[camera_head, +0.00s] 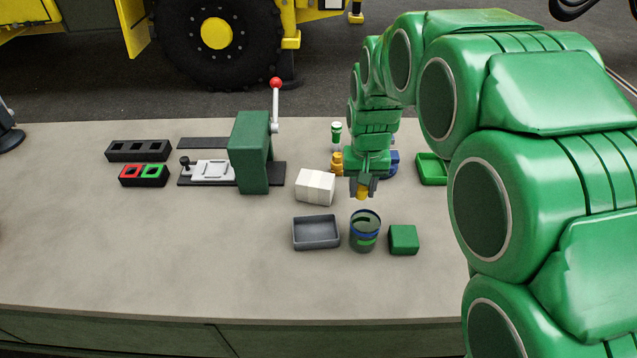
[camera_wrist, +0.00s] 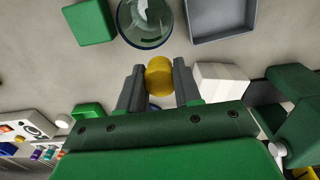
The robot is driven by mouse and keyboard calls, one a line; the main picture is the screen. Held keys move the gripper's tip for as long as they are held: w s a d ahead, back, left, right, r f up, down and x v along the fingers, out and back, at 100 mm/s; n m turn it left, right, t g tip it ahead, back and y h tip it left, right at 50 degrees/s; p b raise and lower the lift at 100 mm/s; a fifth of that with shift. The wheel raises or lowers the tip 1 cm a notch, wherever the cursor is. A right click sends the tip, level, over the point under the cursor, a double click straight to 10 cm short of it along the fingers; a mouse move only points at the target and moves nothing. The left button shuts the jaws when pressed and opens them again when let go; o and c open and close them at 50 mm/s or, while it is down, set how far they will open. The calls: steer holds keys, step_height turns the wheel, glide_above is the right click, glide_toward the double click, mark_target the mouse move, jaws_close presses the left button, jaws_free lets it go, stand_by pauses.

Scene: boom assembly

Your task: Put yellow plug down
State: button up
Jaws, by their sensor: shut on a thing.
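My gripper (camera_head: 362,188) is shut on the yellow plug (camera_head: 362,194). In the wrist view the yellow plug (camera_wrist: 159,76) sits between the two grey fingers of my gripper (camera_wrist: 158,85). In the head view the plug is just behind and above a clear round container (camera_head: 365,232) with blue and green bands. In the wrist view the container (camera_wrist: 145,22) lies just beyond the plug, and the plug is not inside it. What lies directly under the plug is mostly hidden.
A grey tray (camera_head: 316,235) stands left of the container and a green block (camera_head: 403,239) right of it. White blocks (camera_head: 315,187) lie behind the tray. A green press (camera_head: 251,150) with a red-knobbed lever stands farther left. The bench front is clear.

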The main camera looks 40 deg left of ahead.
steer(key=w+a+f, duration=0.4)
steer(key=a, duration=0.1)
steer(key=w+a+f, duration=0.4)
steer(key=f, duration=0.1)
steer(key=shift+w+a+f, duration=0.1)
steer(key=shift+w+a, duration=0.25)
steer(key=shift+a, duration=0.05)
steer(key=shift+w+a+f, duration=0.15)
steer(key=shift+a+f, duration=0.05)
steer(key=shift+f, duration=0.15)
steer(key=shift+w+f, duration=0.1)
steer(key=shift+f, duration=1.4)
steer(key=shift+f, duration=0.2)
steer(key=o, duration=1)
